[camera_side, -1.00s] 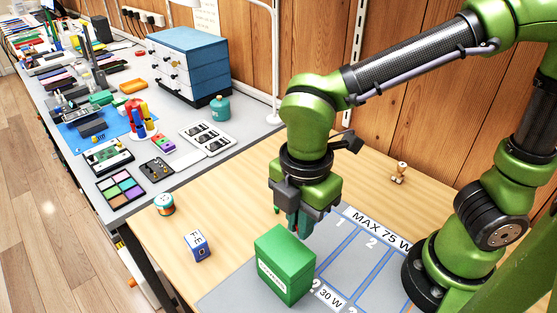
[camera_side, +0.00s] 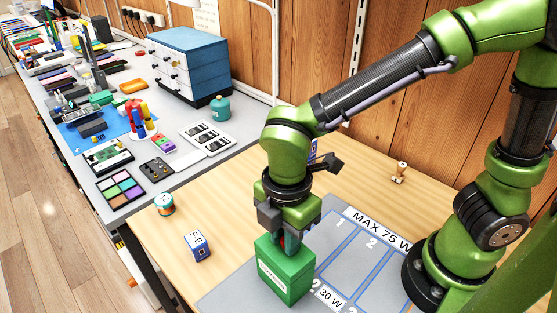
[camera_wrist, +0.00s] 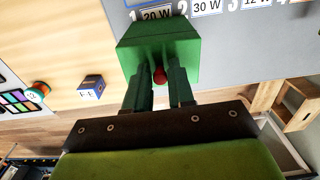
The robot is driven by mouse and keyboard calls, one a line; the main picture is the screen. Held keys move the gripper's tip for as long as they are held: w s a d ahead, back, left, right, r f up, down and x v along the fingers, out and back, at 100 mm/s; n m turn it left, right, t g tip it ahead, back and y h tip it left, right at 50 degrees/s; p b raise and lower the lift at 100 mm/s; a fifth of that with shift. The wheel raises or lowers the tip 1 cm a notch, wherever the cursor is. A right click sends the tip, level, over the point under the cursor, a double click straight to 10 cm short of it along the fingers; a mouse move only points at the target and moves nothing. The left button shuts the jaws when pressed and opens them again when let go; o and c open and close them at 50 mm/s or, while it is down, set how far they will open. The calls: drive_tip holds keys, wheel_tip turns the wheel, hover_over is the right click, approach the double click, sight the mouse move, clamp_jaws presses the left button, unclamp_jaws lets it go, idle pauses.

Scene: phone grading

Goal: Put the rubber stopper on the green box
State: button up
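The green box (camera_side: 284,276) with a white label stands upright on the grey mat in the side view. In the wrist view its top (camera_wrist: 185,62) lies just beyond my fingertips. A small red rounded piece, which I take for the rubber stopper (camera_wrist: 160,76), sits between the fingertips. My gripper (camera_side: 289,243) points down over the box's top, and its fingers (camera_wrist: 160,84) appear closed on the red piece. The fingers mostly hide the stopper in the side view. I cannot tell whether it touches the box.
A white-and-blue FE cube (camera_side: 197,246) and a teal-and-orange jar (camera_side: 164,204) stand on the wood left of the box. A wooden stamp (camera_side: 399,173) stands at the back right. The grey mat (camera_side: 347,262) has empty marked lanes right of the box.

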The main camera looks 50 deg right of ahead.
drive_tip(key=shift+o, duration=1)
wheel_tip(320, 180, up, 12)
drive_tip(key=d+m+t+y, duration=0.2)
drive_tip(key=d+m+t, duration=0.5)
drive_tip(key=d+m, duration=1.1)
drive_tip(key=m, duration=0.4)
drive_tip(key=shift+s+d, duration=0.2)
drive_tip(key=shift+d, duration=0.05)
